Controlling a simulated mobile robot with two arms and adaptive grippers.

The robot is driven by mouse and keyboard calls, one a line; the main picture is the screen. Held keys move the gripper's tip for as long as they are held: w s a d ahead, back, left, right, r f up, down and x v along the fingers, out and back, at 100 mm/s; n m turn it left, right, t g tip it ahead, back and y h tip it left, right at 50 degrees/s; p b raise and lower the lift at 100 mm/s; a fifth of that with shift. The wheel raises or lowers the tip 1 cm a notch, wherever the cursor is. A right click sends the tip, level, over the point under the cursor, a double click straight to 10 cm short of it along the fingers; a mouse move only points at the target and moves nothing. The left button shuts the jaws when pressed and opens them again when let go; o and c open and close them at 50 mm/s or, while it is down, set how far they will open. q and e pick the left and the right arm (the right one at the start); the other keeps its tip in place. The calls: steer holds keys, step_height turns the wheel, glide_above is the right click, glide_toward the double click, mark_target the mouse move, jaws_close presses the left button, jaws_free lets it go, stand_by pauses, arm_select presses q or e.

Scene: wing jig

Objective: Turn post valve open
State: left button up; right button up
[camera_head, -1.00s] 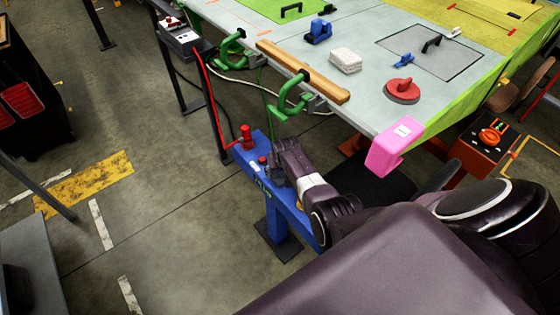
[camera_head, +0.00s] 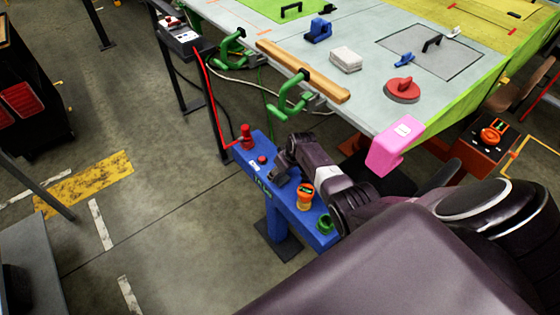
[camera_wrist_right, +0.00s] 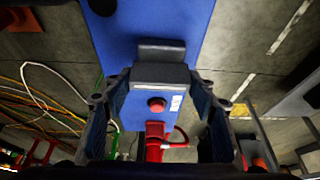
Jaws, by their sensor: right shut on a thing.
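The blue post bench (camera_head: 285,210) stands below the table corner. A dark grey block-like handle (camera_wrist_right: 160,75) sits over its top face, and I take this to be the valve handle. My right gripper (camera_head: 284,170) comes in from the right and is shut on this handle; in the right wrist view its fingers (camera_wrist_right: 160,105) stand on either side of it. The handle's lower part and its mount are hidden. A red button (camera_wrist_right: 156,105) and a red fitting (camera_head: 246,136) with a red hose are just beyond. My left gripper is not in view.
An orange device (camera_head: 305,197) and a green knob (camera_head: 325,224) sit on the near part of the blue top. The table (camera_head: 370,100) with green clamps (camera_head: 290,95) and a pink block (camera_head: 394,147) overhangs beside it.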

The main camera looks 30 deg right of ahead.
steer(key=o, duration=1.2)
steer(key=shift+c, duration=0.2)
steer(key=v, duration=1.2)
